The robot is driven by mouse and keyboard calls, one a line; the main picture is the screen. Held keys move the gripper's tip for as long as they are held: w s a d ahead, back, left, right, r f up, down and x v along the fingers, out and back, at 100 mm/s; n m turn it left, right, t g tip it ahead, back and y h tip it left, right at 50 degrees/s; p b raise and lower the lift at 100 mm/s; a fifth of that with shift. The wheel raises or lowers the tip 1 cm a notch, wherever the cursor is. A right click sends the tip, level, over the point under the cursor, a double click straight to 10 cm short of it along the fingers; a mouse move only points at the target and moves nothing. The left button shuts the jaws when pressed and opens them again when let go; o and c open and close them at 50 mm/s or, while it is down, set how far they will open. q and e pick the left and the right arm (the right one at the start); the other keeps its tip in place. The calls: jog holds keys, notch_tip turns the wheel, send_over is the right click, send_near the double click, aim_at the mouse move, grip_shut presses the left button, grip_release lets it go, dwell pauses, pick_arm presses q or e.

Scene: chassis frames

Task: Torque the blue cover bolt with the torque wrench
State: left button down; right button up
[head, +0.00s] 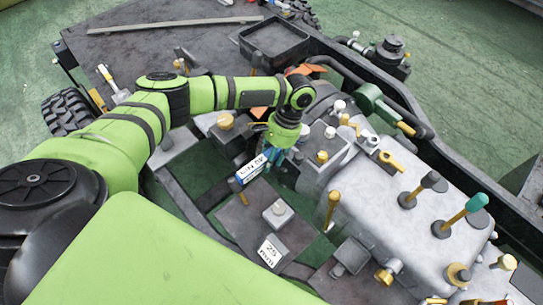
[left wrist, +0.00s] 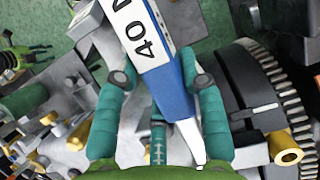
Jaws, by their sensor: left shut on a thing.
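My left gripper (head: 277,150) reaches in from the left and points down over the middle of the chassis. In the left wrist view its two teal fingers (left wrist: 161,82) are closed around a blue tool with a white label reading "40 N", which looks like the torque wrench (left wrist: 171,98). The label's far end runs out of the top of that view. In the head view the wrench (head: 250,168) sticks out to the lower left from under the gripper; its other end is hidden by the fingers. I cannot pick out a blue cover bolt in either view. My right gripper is not in view.
A pale grey housing (head: 378,205) with several knobs and levers fills the right. A dark empty tray (head: 274,40) sits at the back. A "25" label (head: 271,250) lies on a dark plate at the front. A toothed dark wheel (left wrist: 262,80) is close to the right finger.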

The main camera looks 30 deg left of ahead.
pick_arm(q)
jog(key=shift+f, duration=0.2)
dwell(0.4)
jog(key=shift+w+a+m, duration=0.25)
jog(key=shift+a+m, duration=0.2)
jog(key=shift+a, duration=0.05)
jog(key=shift+w+a+m, duration=0.2)
jog(key=shift+a+m, duration=0.25)
jog(key=shift+d, duration=0.1)
jog(key=shift+s+d+n, duration=0.25)
jog(key=shift+d+n, duration=0.3)
jog(key=shift+n, duration=0.05)
jog(key=shift+s+d+n, duration=0.2)
jog(key=shift+d+n, duration=0.35)
jog(key=shift+n, duration=0.05)
jog(key=shift+r, duration=0.2)
jog(key=shift+r, duration=1.35)
